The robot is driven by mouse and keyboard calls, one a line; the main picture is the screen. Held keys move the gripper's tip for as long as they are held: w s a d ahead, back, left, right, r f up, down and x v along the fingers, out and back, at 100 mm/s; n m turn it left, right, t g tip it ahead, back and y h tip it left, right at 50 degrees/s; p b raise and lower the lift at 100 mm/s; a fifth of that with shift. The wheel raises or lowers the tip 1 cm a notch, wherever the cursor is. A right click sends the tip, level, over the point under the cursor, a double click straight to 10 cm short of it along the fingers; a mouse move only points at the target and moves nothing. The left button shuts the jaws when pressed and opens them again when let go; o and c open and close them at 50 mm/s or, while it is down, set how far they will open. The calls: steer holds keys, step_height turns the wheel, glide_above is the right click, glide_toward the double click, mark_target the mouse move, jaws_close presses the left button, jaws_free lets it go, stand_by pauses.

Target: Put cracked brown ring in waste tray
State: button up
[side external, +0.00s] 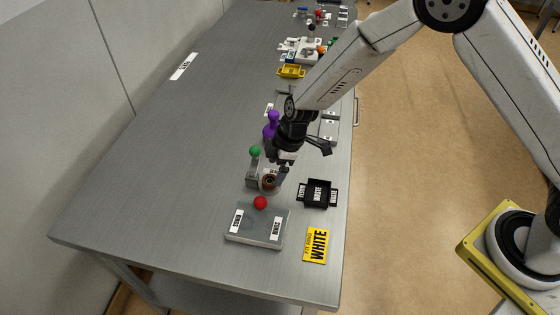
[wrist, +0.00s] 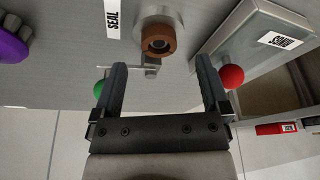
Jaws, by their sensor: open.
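The brown ring (side external: 269,182) sits on a grey metal fitting near the front of the bench. In the wrist view the brown ring (wrist: 158,40) is seated in a round metal holder, ahead of and between the fingers. A crack cannot be made out. My gripper (side external: 283,168) is just above and beside the ring; in the wrist view my gripper (wrist: 160,75) is open and empty, its fingers apart and short of the ring. The black waste tray (side external: 306,203), labelled WASTE, lies to the right of the ring on the bench; its inside looks empty.
A grey box (side external: 233,235) with a red knob (side external: 260,202) stands in front of the ring. A green knob (side external: 255,151) and purple knob (side external: 272,119) stand close behind. A yellow WHITE card (side external: 316,245) lies at the bench's front right.

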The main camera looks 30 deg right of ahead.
mark_target(269, 181)
steer(key=shift+x, duration=1.95)
jaws_close()
steer(key=shift+r, duration=0.15)
steer(key=shift+w+r, duration=0.1)
steer(key=shift+r, duration=0.7)
steer(key=s+d+r, duration=0.4)
steer(key=s+r, duration=0.7)
steer(key=s, duration=0.2)
steer(key=shift+s+d, duration=0.2)
steer(key=shift+d, duration=0.05)
steer(key=shift+r, duration=0.1)
